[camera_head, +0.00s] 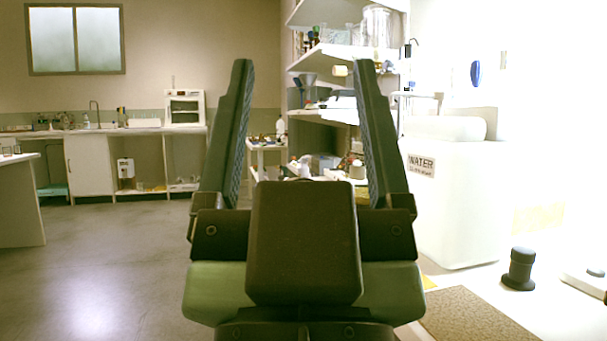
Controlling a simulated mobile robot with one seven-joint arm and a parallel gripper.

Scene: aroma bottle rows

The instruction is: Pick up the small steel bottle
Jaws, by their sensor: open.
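My gripper (303,68) fills the middle of the head view, pointing away from me. Its two long dark green fingers stand wide apart with nothing between them. I cannot make out a small steel bottle for certain. Small bottles and jars (296,167) stand on low shelves far beyond the gripper, partly hidden behind its right finger and too small to tell apart. A short, dark, bottle-like thing (519,268) stands upright on the white surface at the right, well apart from the gripper.
A white water tank (455,190) stands at the right, near a brown speckled mat (478,318). Tall shelves (335,58) with glassware rise behind the right finger. A counter (100,131) runs along the back left. The grey floor (120,250) at the left is clear.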

